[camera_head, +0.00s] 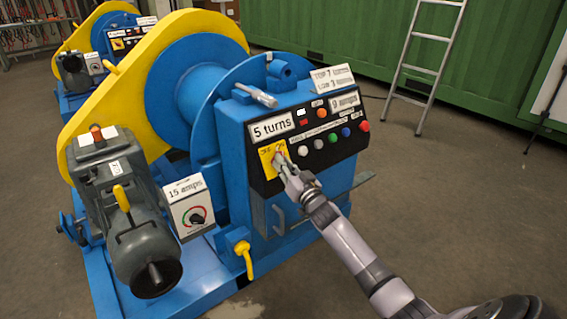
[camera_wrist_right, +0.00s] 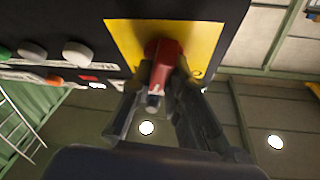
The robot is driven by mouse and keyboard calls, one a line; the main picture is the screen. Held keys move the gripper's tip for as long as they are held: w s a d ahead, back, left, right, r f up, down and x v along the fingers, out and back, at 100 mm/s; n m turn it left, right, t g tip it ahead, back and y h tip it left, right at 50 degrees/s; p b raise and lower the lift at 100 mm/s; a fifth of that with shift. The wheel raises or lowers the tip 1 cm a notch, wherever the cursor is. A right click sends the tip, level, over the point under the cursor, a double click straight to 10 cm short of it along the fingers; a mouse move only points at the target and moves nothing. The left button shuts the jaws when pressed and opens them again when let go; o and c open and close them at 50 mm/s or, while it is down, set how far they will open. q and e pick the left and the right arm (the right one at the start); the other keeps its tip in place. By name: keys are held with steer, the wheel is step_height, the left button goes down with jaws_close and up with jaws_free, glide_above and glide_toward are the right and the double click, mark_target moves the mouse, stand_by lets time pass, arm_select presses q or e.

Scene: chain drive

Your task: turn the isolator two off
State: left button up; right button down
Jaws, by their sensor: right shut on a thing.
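The isolator is a red knob (camera_wrist_right: 162,60) on a yellow plate (camera_wrist_right: 123,35), on the black control panel of the near blue winch. In the head view the yellow plate (camera_head: 266,161) is at the panel's lower left, and the knob is mostly hidden by my right gripper (camera_head: 284,168). In the wrist view the two fingers of my right gripper (camera_wrist_right: 160,85) are on either side of the red knob and shut on it. The knob's printed positions are too small or covered to read. My left gripper is in neither view.
Coloured push buttons (camera_head: 333,137) sit right of the isolator on the panel. A grey motor (camera_head: 135,230) and a "15 amps" box (camera_head: 190,205) stand at the left. A second winch (camera_head: 105,40) is behind. A ladder (camera_head: 425,65) leans on the green container.

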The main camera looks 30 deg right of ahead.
steer(key=n+y, duration=0.2)
steer(key=n, duration=0.1)
steer(key=shift+d, duration=0.15)
steer(key=n+y, duration=0.1)
steer(key=n, duration=0.1)
steer(key=shift+n+y, duration=0.3)
steer(key=shift+n, duration=0.1)
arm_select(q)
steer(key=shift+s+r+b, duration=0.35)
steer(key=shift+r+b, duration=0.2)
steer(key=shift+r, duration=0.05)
arm_select(e)
steer(key=shift+d+r+n+g+y, duration=0.1)
steer(key=shift+n+g+y, duration=0.75)
steer(key=shift+n, duration=1.1)
steer(key=shift+f+n+g+y, duration=0.1)
steer(key=shift+n+g+y, duration=0.25)
steer(key=shift+n+y, duration=1.25)
steer(key=shift+d+r+n+g+y, duration=0.1)
steer(key=shift+n+g+y, duration=0.6)
steer(key=shift+n, duration=1.55)
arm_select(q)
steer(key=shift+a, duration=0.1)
arm_select(e)
steer(key=shift+y, duration=0.25)
